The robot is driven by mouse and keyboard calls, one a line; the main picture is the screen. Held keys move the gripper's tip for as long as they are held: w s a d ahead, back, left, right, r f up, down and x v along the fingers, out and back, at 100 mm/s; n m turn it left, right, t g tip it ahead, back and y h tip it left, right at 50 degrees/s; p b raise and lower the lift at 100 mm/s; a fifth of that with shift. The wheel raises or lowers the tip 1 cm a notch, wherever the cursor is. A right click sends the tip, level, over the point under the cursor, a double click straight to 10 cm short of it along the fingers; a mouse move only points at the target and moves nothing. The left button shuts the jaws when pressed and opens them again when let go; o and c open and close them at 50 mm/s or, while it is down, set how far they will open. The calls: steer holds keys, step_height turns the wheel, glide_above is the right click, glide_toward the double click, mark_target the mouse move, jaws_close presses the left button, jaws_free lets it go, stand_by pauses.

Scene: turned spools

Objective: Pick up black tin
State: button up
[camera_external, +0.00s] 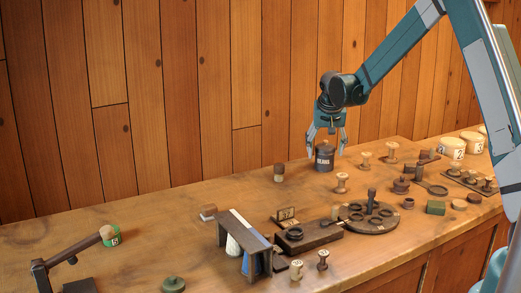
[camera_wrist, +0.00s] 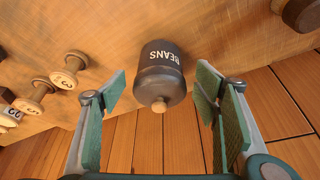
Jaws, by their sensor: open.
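The black tin (camera_external: 324,158) stands upright on the wooden table near the back wall in the external view. It has a white "BEANS" label and, in the wrist view (camera_wrist: 161,70), a small light wooden knob on its lid. My gripper (camera_external: 326,148) points down right over the tin, with a fingertip region on either side of its upper part. In the wrist view my gripper (camera_wrist: 160,92) is open, and the tin lies between and just beyond the fingers, with gaps on both sides. I cannot tell whether any finger touches it.
A round dark tray (camera_external: 350,222) and a small dark-topped stand (camera_external: 245,229) are in front. The left table area is mostly clear.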

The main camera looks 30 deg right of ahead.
mark_target(325, 159)
steer(key=shift+w+f, duration=0.1)
steer(key=shift+f, duration=0.2)
steer(key=shift+b+x, duration=0.3)
steer(key=shift+x, duration=2.2)
steer(key=shift+c, duration=0.7)
steer(key=c, duration=0.9)
